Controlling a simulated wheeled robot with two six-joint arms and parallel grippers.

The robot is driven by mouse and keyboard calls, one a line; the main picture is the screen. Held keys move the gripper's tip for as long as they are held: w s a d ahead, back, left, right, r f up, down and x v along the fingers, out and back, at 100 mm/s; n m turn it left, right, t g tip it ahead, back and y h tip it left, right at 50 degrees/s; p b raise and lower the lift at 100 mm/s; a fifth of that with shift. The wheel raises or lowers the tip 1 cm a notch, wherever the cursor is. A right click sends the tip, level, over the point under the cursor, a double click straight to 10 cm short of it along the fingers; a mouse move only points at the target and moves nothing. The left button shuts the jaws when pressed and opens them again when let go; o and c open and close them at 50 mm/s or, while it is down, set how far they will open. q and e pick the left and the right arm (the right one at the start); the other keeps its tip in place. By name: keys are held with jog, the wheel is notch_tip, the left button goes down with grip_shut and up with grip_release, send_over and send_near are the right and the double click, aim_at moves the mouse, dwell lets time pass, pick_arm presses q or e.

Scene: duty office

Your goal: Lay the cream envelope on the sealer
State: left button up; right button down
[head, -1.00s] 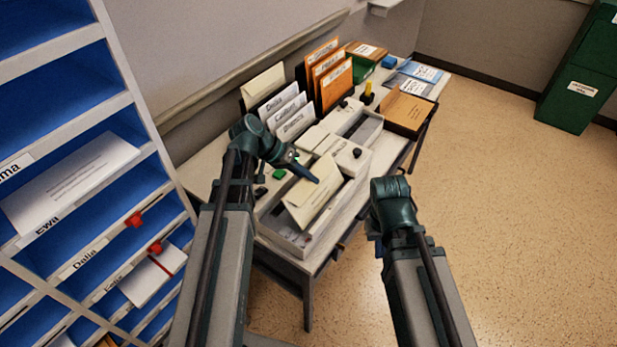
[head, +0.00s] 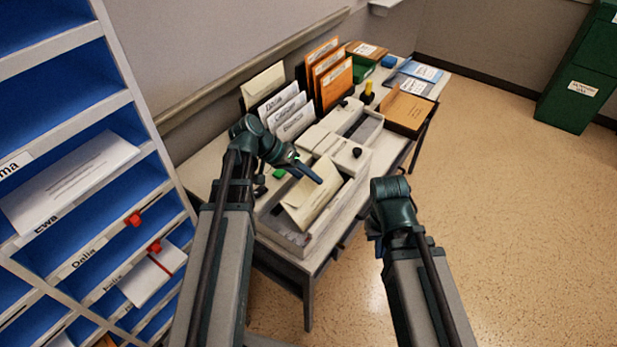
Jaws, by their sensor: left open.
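A cream envelope (head: 312,198) lies tilted over the near part of a long light-grey machine, which looks like the sealer (head: 296,239), on the table. Its lower end reaches toward the machine's near wall. My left gripper (head: 306,170) is open at the envelope's upper left edge, with a dark finger overlapping the envelope in the picture. Whether it touches the envelope is unclear. My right gripper (head: 374,226) hangs right of the table's near edge, apart from the envelope; its fingers are mostly hidden behind its own wrist.
Another cream envelope (head: 263,82) stands in a rack with white and orange envelopes (head: 336,85). A black knob (head: 357,152) sits on the machine. A brown box (head: 406,110) lies at the far right of the table (head: 205,165). Blue pigeonholes (head: 70,110) stand left.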

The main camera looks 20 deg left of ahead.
pick_arm(q)
jog(key=p+v, duration=1)
jog(key=v, duration=0.4)
pick_arm(e)
notch_tip(320, 180, up, 10)
jog(key=shift+r, duration=0.2)
pick_arm(q)
jog(key=shift+d+f, duration=0.1)
jog(key=s+d+f+g+y, duration=0.1)
jog(key=s+d+y, duration=0.3)
jog(key=d, duration=0.5)
jog(key=s+d+f+m+g+y, duration=0.1)
jog(key=s+d+f+y, duration=0.3)
jog(key=s+d, duration=0.3)
jog(key=d+y, duration=0.1)
jog(key=d, duration=0.2)
jog(key=shift+s, duration=0.35)
jog(key=shift+a+f, duration=0.15)
